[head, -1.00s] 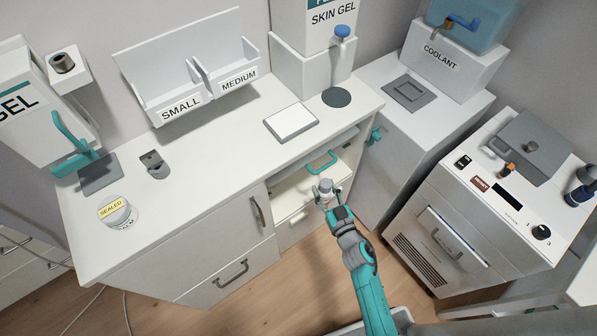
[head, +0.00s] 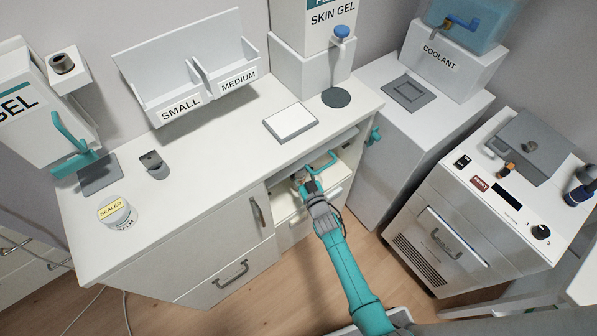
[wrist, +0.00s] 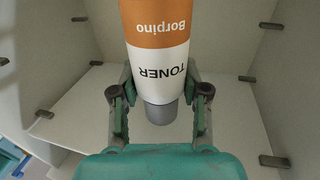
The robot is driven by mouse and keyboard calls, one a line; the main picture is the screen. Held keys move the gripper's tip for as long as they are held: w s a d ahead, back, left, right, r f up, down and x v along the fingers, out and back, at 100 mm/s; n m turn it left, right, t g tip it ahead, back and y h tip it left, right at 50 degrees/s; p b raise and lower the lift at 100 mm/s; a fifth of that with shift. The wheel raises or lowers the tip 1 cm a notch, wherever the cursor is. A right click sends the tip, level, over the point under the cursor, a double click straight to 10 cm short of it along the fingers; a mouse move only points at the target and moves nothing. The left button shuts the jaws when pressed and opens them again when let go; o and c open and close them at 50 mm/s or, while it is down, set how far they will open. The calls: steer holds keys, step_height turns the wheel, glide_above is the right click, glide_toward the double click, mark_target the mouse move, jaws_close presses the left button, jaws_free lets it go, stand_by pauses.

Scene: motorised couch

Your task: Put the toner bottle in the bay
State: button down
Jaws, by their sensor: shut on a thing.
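The toner bottle (wrist: 158,55) is white and orange with a grey cap, and its printed label reads upside down in the wrist view. My gripper (wrist: 158,95) is shut on it near the cap end, one finger on each side. In the head view my gripper (head: 304,180) reaches into the open bay (head: 318,172) in the counter's front, above a pale ledge. The bottle is mostly hidden there by the gripper and the counter. The wrist view shows pale bay walls (wrist: 60,40) with small dark clips around the bottle. Whether the bottle touches the bay floor cannot be told.
A teal handle (head: 322,172) is close to my gripper at the bay. The white counter top (head: 210,150) overhangs it. A cabinet door with a grey handle (head: 257,212) is to the left, and a white cabinet (head: 375,180) is to the right.

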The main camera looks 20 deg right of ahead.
mark_target(301, 178)
step_height(301, 178, down, 2)
steer(key=shift+f, duration=0.1)
steer(key=shift+w+f, duration=0.2)
steer(key=shift+f, duration=0.2)
steer(key=c, duration=0.6)
jaws_free()
steer(key=s, duration=1.2)
steer(key=shift+d, duration=0.4)
